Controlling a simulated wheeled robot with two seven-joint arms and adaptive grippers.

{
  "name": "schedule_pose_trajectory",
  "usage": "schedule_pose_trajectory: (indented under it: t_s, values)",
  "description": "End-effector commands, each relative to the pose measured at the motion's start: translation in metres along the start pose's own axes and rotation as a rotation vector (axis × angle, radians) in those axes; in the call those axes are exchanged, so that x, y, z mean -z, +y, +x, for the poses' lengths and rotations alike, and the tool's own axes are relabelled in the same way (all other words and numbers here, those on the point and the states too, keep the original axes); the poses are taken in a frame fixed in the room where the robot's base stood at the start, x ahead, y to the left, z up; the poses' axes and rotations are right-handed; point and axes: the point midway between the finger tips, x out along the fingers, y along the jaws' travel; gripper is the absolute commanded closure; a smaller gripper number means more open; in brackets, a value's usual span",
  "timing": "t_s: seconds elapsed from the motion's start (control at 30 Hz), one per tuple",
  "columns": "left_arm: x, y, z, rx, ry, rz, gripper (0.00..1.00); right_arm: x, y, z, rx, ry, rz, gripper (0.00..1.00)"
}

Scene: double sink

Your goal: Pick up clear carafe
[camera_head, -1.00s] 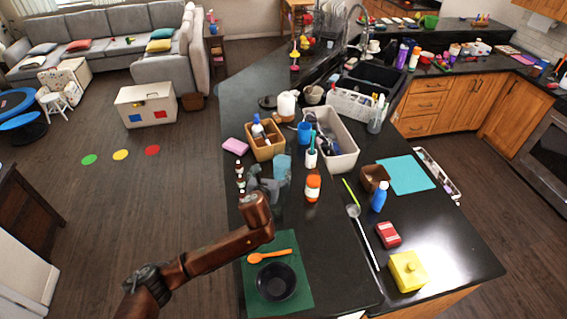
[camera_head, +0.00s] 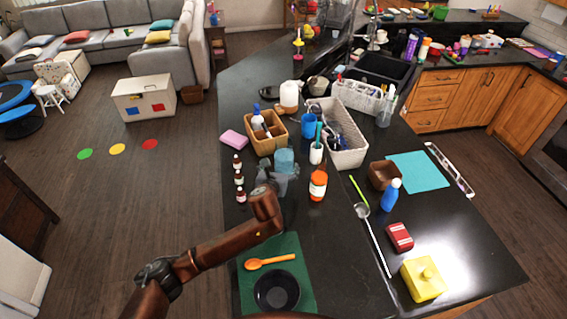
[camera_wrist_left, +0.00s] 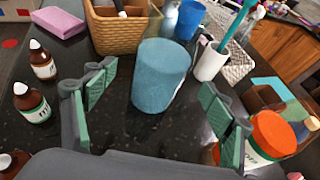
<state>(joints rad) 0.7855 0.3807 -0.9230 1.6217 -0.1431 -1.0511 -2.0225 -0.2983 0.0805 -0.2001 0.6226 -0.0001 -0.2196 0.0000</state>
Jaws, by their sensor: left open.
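The carafe appears as a pale blue, see-through cylinder (camera_head: 284,160), upright on the black counter beside the brown wooden caddy. In the left wrist view the carafe (camera_wrist_left: 160,75) stands just ahead, between the lines of the two fingers. My left gripper (camera_head: 272,178) is open and empty, on the near side of the carafe. Its green-padded fingers show apart at left and right in the left wrist view, with no visible contact with the carafe. In the head view the gripper hides the carafe's lower part. My right gripper is not in view.
Small brown bottles (camera_head: 239,178) stand left of the gripper; an orange-capped jar (camera_head: 318,185) stands right. Behind are the wooden caddy (camera_head: 264,146), a blue cup (camera_head: 308,126) and a white cup with a toothbrush (camera_head: 316,153). A green mat (camera_head: 297,245) with bowl and spoon lies in front.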

Motion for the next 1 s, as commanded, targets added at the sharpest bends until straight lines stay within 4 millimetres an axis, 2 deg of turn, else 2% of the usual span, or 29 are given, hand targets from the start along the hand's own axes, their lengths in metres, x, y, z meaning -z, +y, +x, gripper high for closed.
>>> schedule_pose_trajectory:
  t_s: [0.4, 0.5, 0.77, 1.0]
  values:
    - [-0.002, -0.001, 0.045, -0.003, 0.002, -0.002, 0.23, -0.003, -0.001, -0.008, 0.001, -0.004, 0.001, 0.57]
    - [-0.001, 0.0, 0.051, -0.004, 0.002, -0.001, 0.23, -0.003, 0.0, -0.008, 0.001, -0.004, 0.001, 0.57]
    - [-0.001, 0.0, 0.053, -0.003, 0.001, -0.001, 0.23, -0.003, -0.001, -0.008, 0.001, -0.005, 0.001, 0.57]
    - [-0.001, 0.0, 0.053, -0.003, 0.001, -0.001, 0.39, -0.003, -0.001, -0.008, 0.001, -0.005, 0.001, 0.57]
